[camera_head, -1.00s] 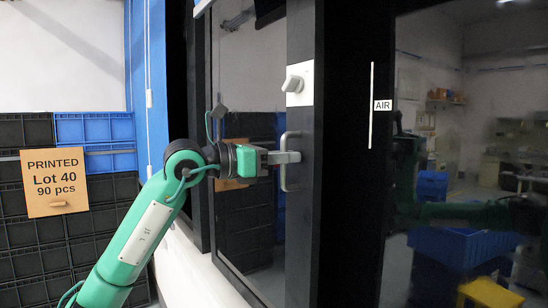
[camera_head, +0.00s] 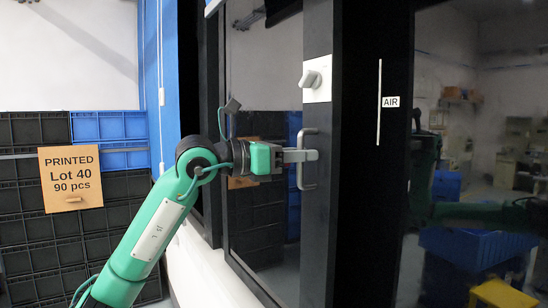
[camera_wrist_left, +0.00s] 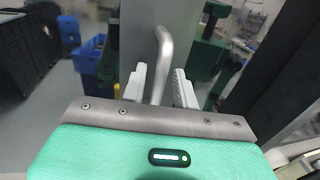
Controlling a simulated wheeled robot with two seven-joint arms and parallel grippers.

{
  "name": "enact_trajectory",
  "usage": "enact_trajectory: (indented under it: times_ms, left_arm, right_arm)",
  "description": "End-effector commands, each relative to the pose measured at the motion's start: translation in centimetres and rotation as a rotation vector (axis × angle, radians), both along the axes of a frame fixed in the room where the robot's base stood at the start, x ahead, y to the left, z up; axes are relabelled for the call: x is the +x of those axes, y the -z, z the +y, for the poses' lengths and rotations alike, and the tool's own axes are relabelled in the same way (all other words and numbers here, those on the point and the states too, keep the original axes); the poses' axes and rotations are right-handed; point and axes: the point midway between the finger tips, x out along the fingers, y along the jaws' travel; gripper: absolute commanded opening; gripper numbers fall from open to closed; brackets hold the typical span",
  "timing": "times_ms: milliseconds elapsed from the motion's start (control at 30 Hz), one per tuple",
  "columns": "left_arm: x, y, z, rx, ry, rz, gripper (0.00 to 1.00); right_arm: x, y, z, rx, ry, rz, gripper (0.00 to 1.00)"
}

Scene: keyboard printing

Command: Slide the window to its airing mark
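The window sash has a dark upright stile (camera_head: 318,220) with a grey bar handle (camera_head: 308,160) and a white lock plate with a grey knob (camera_head: 316,80) above it. The airing mark is a thin white upright line (camera_head: 379,103) with a white AIR label (camera_head: 390,102), on the black frame right of the stile. My left gripper (camera_head: 302,156) is at the handle. In the left wrist view the handle (camera_wrist_left: 163,50) passes between its two pale fingers (camera_wrist_left: 160,88), with narrow gaps showing on both sides. My right gripper is out of view.
Black and blue crates (camera_head: 108,125) are stacked at the left, with a PRINTED Lot 40 sign (camera_head: 70,179). A white sill (camera_head: 212,272) runs below the window. The right pane (camera_head: 470,150) shows a dim room and my green arm's reflection.

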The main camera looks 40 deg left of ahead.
Motion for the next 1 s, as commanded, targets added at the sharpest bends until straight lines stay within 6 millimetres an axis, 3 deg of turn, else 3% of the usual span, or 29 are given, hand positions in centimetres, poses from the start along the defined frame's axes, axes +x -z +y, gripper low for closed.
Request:
enact_trajectory:
  times_ms: [533,733,1000]
  left_arm:
    - [-9.2,0.4,6.2,0.001,-0.004,-0.002,0.30]
    - [-10.8,0.1,7.2,0.000,-0.002,-0.001,0.30]
    - [-11.0,0.0,7.3,0.000,0.000,-0.001,0.30]
  right_arm:
    - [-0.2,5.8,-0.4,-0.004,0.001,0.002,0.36]
    - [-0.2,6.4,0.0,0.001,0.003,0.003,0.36]
    - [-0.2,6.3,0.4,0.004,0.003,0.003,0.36]
